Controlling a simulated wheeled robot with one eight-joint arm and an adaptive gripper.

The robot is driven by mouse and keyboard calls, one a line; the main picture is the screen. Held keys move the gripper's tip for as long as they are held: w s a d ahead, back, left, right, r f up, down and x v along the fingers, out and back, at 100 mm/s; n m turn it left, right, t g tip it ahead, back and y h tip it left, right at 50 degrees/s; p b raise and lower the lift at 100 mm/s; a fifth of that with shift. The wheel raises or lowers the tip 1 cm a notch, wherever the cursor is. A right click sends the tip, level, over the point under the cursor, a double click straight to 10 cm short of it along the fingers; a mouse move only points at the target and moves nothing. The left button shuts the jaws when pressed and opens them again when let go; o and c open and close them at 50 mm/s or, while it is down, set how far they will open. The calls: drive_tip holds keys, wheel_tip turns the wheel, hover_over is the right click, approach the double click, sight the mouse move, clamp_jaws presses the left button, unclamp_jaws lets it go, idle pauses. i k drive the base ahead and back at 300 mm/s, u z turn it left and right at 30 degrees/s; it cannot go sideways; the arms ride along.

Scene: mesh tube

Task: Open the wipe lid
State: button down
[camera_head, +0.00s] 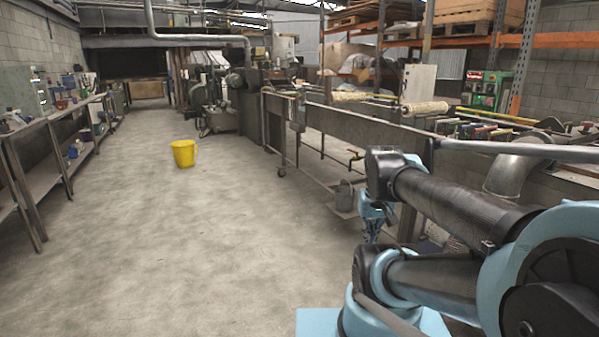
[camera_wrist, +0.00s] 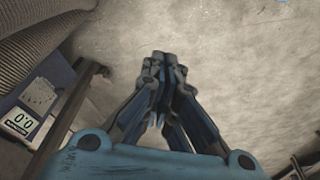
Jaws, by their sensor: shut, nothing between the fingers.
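My gripper (camera_wrist: 162,70) is in the middle of the wrist view, pointing down at the bare concrete floor. Its fingers are together and nothing is between them. In the head view my gripper (camera_head: 372,232) hangs below the end of my arm at the right, small and partly hidden by the arm. I cannot make out a wipe container or its lid in either view.
A yellow bucket (camera_head: 184,153) stands on the open floor. A long workbench (camera_head: 30,130) with several small items runs along the left wall. Machinery and a metal conveyor frame (camera_head: 350,130) line the right. A scale-like display (camera_wrist: 20,122) shows at the wrist view's left.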

sight(577, 132)
drive_tip(key=z, duration=1.3)
drive_tip(key=k, duration=0.65)
drive_tip(key=z, duration=0.3)
drive_tip(key=i, duration=1)
